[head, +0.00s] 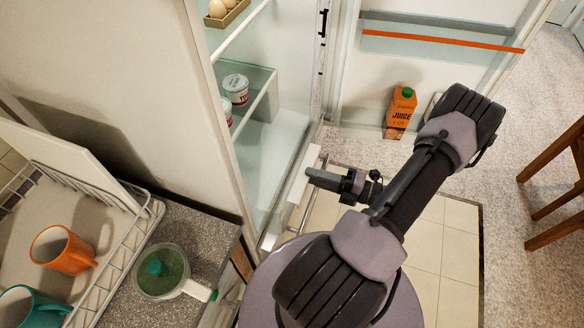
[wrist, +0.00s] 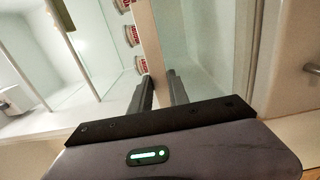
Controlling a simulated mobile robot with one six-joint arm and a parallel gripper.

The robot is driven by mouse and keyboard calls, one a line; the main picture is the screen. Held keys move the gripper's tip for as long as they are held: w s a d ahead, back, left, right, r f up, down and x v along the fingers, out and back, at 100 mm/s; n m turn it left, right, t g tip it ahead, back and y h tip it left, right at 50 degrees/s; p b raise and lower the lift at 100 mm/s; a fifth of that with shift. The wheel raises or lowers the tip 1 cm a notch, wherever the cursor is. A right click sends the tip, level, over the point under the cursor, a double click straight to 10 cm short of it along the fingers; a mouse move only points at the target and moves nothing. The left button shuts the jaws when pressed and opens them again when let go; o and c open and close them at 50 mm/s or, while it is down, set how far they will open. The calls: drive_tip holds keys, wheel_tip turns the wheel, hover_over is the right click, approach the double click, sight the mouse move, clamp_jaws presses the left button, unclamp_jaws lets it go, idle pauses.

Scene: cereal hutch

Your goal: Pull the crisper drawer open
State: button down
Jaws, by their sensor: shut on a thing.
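The crisper drawer (head: 296,190) is low in the open fridge, with a pale front strip and a clear body. In the wrist view the pale front strip (wrist: 151,42) runs up between my two dark fingers. My gripper (head: 309,175) reaches the strip from the right and is shut on it; in the wrist view my gripper (wrist: 159,80) has one finger on each side of the strip. I cannot tell how far out the drawer stands.
White tubs with red labels (head: 235,88) stand on a shelf above, with eggs (head: 217,9) higher up. The open fridge door at right holds a juice carton (head: 401,108).

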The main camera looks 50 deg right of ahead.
drive_tip(key=shift+f+v, duration=0.15)
drive_tip(key=shift+v, duration=0.65)
drive_tip(key=shift+f+v, duration=0.1)
drive_tip(key=shift+v, duration=0.75)
drive_tip(key=shift+a, duration=0.15)
drive_tip(key=c, duration=1.5)
unclamp_jaws()
drive_tip(key=shift+o, duration=0.9)
drive_tip(key=shift+r, duration=0.1)
drive_tip(key=p+v, duration=0.2)
drive_tip(key=v, duration=1.5)
drive_tip(key=shift+d, duration=0.25)
drive_tip(key=shift+s, duration=0.15)
